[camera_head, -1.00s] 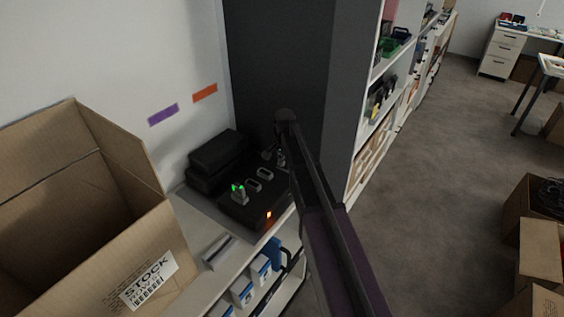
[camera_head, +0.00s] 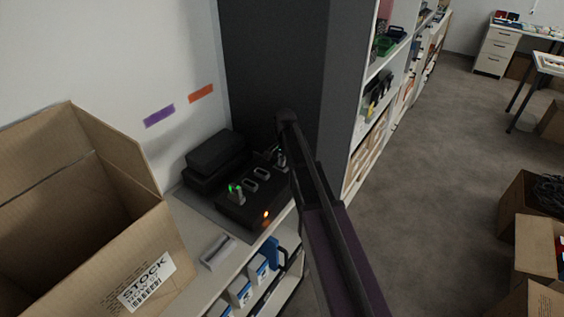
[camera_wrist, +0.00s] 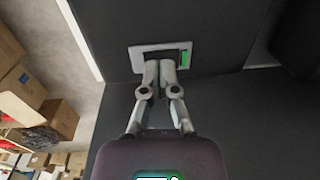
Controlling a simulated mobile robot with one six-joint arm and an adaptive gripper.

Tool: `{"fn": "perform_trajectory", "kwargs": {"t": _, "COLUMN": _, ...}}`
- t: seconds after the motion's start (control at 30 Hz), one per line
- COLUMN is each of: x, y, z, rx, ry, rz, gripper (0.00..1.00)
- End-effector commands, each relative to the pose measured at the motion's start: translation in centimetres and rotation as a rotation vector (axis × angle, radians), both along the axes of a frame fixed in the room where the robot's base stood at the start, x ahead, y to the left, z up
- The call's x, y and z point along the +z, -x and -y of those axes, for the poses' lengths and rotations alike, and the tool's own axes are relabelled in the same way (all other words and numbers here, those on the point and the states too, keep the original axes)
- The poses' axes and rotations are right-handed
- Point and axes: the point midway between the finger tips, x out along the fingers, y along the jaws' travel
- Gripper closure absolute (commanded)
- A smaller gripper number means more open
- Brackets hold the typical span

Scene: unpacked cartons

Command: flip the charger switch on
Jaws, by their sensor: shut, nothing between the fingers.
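The charger (camera_head: 249,207) is a black box on the shelf top, with pale-rimmed slots on its upper face. A grey piece with green lights (camera_head: 236,193) stands at its left end, and an orange light (camera_head: 265,215) glows on its front. In the wrist view, a pale-framed plate (camera_wrist: 140,57) with a green lit strip (camera_wrist: 184,57) is set in a dark surface. I cannot tell surely whether it is the switch. My gripper (camera_wrist: 160,66) is shut and empty, its tips at the plate's lower edge; contact is unclear. My arm partly hides the charger's right end.
An open carton (camera_head: 150,262) stands left of the charger. Black cases (camera_head: 214,158) lie behind it, and a dark panel (camera_head: 270,75) rises at the back. Blue-and-white boxes (camera_head: 240,292) sit on the shelf below.

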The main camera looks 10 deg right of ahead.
Motion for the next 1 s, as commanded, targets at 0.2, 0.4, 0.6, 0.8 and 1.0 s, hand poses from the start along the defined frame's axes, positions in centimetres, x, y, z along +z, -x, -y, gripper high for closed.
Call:
{"fn": "perform_trajectory", "kwargs": {"t": 0.2, "x": 0.7, "y": 0.0, "z": 0.0, "rx": 0.000, "ry": 0.000, "rz": 0.000, "gripper": 1.00}}
{"fn": "perform_trajectory", "kwargs": {"t": 0.4, "x": 2.0, "y": -0.1, "z": -0.1, "rx": 0.000, "ry": 0.000, "rz": 0.000, "gripper": 1.00}}
{"fn": "perform_trajectory", "kwargs": {"t": 0.6, "x": 3.7, "y": -0.2, "z": -0.3, "rx": 0.000, "ry": 0.000, "rz": 0.000, "gripper": 1.00}}
{"fn": "perform_trajectory", "kwargs": {"t": 0.8, "x": 5.4, "y": -0.4, "z": -0.4, "rx": 0.000, "ry": 0.000, "rz": 0.000, "gripper": 1.00}}
{"fn": "perform_trajectory", "kwargs": {"t": 1.0, "x": 7.1, "y": -0.5, "z": -0.6, "rx": 0.000, "ry": 0.000, "rz": 0.000, "gripper": 1.00}}
